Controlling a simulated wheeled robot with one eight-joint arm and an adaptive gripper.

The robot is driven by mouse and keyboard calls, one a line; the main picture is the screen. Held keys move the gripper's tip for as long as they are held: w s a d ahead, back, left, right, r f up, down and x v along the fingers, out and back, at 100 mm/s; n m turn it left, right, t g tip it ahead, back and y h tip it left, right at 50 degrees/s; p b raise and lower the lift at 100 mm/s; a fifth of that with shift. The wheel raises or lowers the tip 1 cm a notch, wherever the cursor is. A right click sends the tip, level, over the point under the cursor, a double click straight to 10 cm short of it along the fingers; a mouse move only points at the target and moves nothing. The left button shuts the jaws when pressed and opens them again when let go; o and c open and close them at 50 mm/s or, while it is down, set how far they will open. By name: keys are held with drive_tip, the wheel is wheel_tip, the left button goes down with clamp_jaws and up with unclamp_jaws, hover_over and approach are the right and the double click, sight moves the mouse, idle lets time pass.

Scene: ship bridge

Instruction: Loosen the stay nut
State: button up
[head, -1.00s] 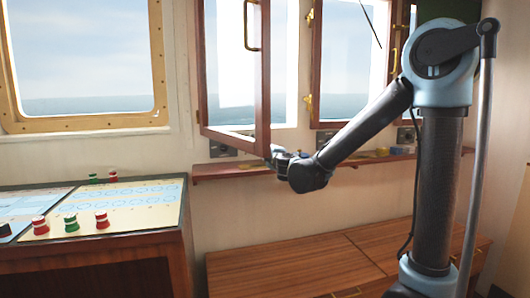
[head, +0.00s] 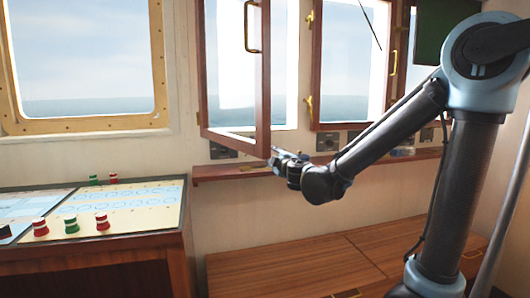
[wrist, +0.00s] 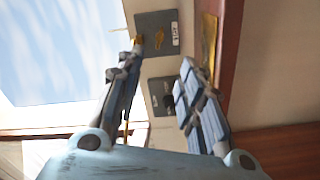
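The stay nut cannot be picked out for certain. In the wrist view a small brass piece (wrist: 138,38) shows at the left fingertip, and a brass key-like piece (wrist: 159,39) sits on a grey labelled plate (wrist: 152,20). My gripper (wrist: 162,52) is open, its two fingers apart with the grey plates seen between and beyond them. Nothing is held. In the head view my gripper (head: 278,154) is small, just by the lower corner of the open wood-framed window (head: 262,110); its fingers are hard to make out there.
A wooden ledge (head: 230,171) runs under the windows. A control console (head: 130,205) with red and green knobs stands at left. A wooden bench (head: 290,268) lies below my arm. A second wood-framed window (head: 316,70) with brass fittings is to the right.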

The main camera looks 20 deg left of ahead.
drive_tip(key=x, duration=1.7)
drive_tip(key=shift+w, duration=0.2)
drive_tip(key=shift+c, duration=0.6)
clamp_jaws()
